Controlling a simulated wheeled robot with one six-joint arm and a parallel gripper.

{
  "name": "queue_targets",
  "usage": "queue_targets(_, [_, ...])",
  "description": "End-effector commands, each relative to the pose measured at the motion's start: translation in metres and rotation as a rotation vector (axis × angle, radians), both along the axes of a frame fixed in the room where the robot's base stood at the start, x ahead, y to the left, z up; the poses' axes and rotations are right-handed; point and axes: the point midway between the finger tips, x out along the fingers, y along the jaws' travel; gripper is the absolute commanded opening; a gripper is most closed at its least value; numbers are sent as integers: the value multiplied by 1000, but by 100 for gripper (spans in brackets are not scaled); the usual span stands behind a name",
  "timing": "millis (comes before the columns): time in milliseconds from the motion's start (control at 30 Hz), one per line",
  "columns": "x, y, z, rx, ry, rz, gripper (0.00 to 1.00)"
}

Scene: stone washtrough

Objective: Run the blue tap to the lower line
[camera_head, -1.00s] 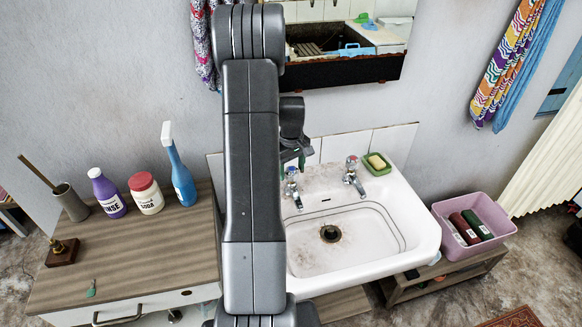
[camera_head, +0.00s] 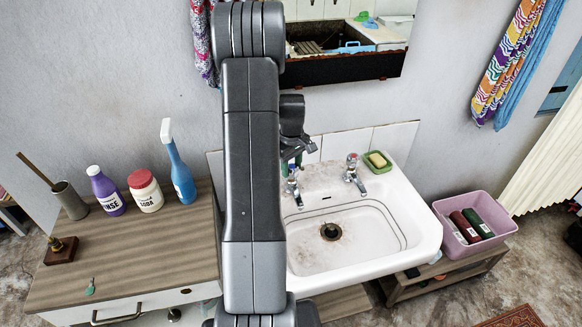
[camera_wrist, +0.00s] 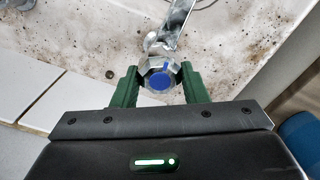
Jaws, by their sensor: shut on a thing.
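The blue tap (camera_head: 291,187) stands at the back left of the white sink (camera_head: 400,262). In the wrist view its handle with a blue cap (camera_wrist: 160,78) sits between the two green fingers of my gripper (camera_wrist: 159,86), which is shut on it. In the head view my gripper (camera_head: 291,163) is partly hidden behind my arm. A second tap (camera_head: 354,174) with a red mark stands to the right. Two dark lines run around the basin's inner wall. The drain (camera_head: 330,231) is visible and I see no water in the basin.
A green soap dish (camera_head: 377,162) sits at the sink's back right corner. A wooden counter (camera_head: 140,255) on the left holds a purple bottle (camera_head: 107,192), a soda jar (camera_head: 146,191) and a blue spray bottle (camera_head: 179,170). A pink crate (camera_head: 462,246) stands on the right.

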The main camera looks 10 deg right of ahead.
Motion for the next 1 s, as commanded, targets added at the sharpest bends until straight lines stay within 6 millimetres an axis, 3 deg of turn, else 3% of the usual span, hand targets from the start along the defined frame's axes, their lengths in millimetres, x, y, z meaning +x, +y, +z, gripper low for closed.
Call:
queue_targets(500, [0,0,-1,0,0,345,17])
queue_targets(1000, [0,-1,1,-1,1,457,17])
